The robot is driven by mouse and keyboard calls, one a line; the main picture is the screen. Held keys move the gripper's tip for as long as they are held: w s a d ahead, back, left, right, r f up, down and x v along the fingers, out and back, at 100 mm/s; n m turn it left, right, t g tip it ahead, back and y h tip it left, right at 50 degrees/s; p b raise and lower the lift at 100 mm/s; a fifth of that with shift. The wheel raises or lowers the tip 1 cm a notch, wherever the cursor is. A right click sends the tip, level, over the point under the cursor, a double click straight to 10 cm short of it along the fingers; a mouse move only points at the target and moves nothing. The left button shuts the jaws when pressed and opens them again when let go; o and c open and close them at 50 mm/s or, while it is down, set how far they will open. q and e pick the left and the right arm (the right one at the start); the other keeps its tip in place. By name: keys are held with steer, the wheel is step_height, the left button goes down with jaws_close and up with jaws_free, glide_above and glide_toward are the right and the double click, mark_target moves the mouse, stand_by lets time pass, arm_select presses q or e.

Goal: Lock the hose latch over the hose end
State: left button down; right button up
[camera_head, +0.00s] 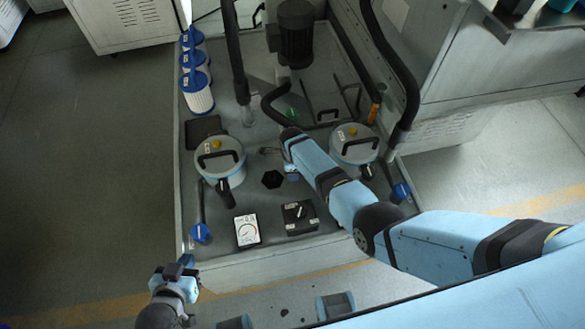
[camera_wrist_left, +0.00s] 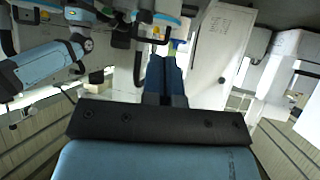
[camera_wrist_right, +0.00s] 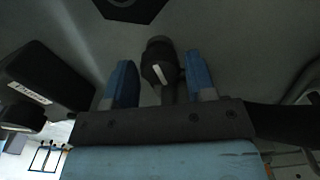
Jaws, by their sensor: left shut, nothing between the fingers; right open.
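My right arm reaches in from the right over the machine deck. In the right wrist view, my right gripper (camera_wrist_right: 160,85) is open. A dark rounded part with a white mark (camera_wrist_right: 162,68) shows between its two blue fingers; I cannot tell whether this is the hose latch or the hose end, or whether it is touched.
Two lidded canisters (camera_head: 220,160) (camera_head: 353,143) stand left and right on the deck. A gauge (camera_head: 247,231) and a black switch box (camera_head: 300,217) sit at the front. Blue-topped filters (camera_head: 196,92) stand back left. A grey cabinet (camera_head: 470,60) borders the right. Floor at left is clear.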

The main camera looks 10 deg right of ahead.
step_height(320, 180, up, 9)
steer(key=p, duration=0.8)
steer(key=shift+p, duration=0.3)
step_height(320, 180, up, 5)
steer(key=shift+f+p, duration=0.15)
steer(key=shift+p, duration=0.35)
